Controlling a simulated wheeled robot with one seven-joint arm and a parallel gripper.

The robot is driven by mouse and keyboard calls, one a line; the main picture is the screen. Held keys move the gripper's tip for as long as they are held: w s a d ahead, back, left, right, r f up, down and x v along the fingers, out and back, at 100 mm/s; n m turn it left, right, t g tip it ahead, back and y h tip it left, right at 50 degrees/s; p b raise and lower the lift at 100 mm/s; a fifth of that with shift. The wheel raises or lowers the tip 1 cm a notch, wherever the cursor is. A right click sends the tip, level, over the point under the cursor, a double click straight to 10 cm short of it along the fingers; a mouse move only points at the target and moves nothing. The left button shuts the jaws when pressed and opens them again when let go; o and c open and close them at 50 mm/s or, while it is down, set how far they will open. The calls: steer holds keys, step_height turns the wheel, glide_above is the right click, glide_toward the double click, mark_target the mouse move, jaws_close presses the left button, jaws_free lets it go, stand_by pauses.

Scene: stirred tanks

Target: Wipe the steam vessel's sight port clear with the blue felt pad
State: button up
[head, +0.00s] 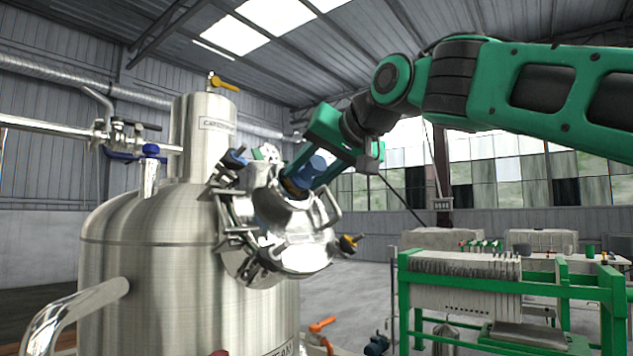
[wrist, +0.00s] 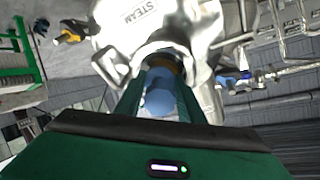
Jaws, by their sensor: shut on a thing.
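The steam vessel (head: 150,260) is a large brushed-steel tank at the left of the head view. Its shiny hatch (head: 305,252) bulges from the right side, and the wrist view shows "STEAM" lettering on it (wrist: 125,25). My gripper (head: 302,178) is shut on the blue felt pad (head: 310,170), a rounded blue piece between the fingers, also in the wrist view (wrist: 160,95). The pad is at the sight port (wrist: 163,50), a short steel collar on the hatch with a brownish inside. The pad and fingers hide most of the port glass; I cannot tell whether they touch.
Clamps and handles surround the hatch, including a yellow-handled one (head: 349,243). A steel neck (head: 200,135) with a yellow valve lever (head: 224,83) rises behind. A green-framed filter press (head: 470,285) stands at the right. Floor between them looks mostly open.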

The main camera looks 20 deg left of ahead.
steer(key=shift+s+a+f, duration=0.1)
steer(key=shift+s+a, duration=0.35)
steer(key=shift+s, duration=0.4)
steer(key=shift+s+a+f, duration=0.1)
steer(key=shift+s+a, duration=0.3)
steer(key=shift+s, duration=0.45)
steer(key=s+d+r, duration=0.1)
steer(key=d+r, duration=0.2)
steer(key=d, duration=0.1)
steer(key=shift+s+d+r, duration=0.2)
steer(key=shift+s+d, duration=0.2)
steer(key=shift+s+d+r, duration=0.25)
steer(key=shift+d+r, duration=0.15)
steer(key=shift+d, duration=0.2)
steer(key=shift+s+d+r, duration=0.25)
steer(key=shift+d+r, duration=0.15)
steer(key=shift+d, duration=0.2)
steer(key=shift+w+a+f, duration=0.4)
steer(key=shift+a+f, duration=0.3)
steer(key=shift+a, duration=0.3)
steer(key=shift+w+a+f, duration=0.4)
steer(key=shift+a+f, duration=0.35)
steer(key=shift+a, duration=0.3)
steer(key=shift+w+a+f, duration=0.4)
steer(key=shift+a+f, duration=0.3)
steer(key=shift+a, duration=0.3)
steer(key=shift+w+a+f, duration=0.15)
steer(key=shift+a+f, duration=0.1)
steer(key=shift+a, duration=0.15)
